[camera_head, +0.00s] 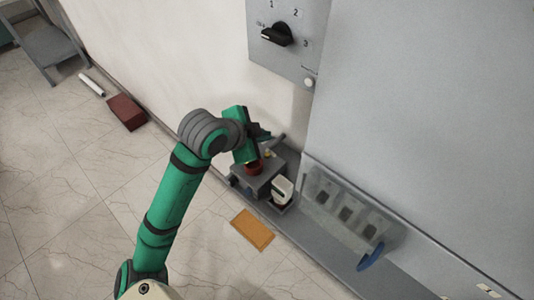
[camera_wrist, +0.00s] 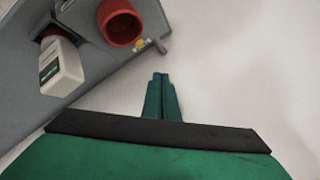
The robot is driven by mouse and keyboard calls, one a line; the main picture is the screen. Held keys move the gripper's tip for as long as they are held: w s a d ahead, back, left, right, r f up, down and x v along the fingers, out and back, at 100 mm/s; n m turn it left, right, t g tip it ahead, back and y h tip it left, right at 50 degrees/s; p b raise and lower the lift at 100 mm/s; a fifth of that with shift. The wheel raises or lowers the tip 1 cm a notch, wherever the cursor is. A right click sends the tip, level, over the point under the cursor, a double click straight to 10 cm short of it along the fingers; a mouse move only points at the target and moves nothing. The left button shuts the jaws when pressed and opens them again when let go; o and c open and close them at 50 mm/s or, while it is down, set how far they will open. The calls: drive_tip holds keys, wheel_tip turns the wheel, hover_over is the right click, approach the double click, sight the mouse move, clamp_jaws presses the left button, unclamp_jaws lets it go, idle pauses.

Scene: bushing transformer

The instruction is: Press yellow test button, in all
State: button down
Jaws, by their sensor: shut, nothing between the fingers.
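A small yellow button (camera_wrist: 141,44) sits on the edge of a grey box (camera_wrist: 90,55), beside a red round socket (camera_wrist: 121,27), in the wrist view. A small yellow spot (camera_head: 267,155) also shows in the head view, close to my gripper. My gripper (camera_wrist: 160,78) is shut and empty, its green fingertips together. In the wrist view the tips lie below and slightly right of the yellow button, apart from it in the picture. In the head view my green gripper body (camera_head: 241,132) is above the grey box and partly hides it; the fingertips are hard to make out.
A white device (camera_wrist: 62,65) stands by the box. A wall panel with a black rotary knob (camera_head: 277,34) is above. A clear case (camera_head: 345,210) with dark parts stands right. An orange plate (camera_head: 252,230) and a dark red box (camera_head: 127,112) lie on the floor.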

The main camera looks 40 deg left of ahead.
drive_tip(key=shift+f, duration=2.6)
drive_tip(key=shift+f, duration=0.1)
drive_tip(key=shift+f, duration=0.35)
drive_tip(key=shift+f, duration=0.35)
idle(0.7)
drive_tip(key=shift+r, duration=0.8)
drive_tip(key=shift+r, duration=2.5)
drive_tip(key=shift+w+d, duration=0.1)
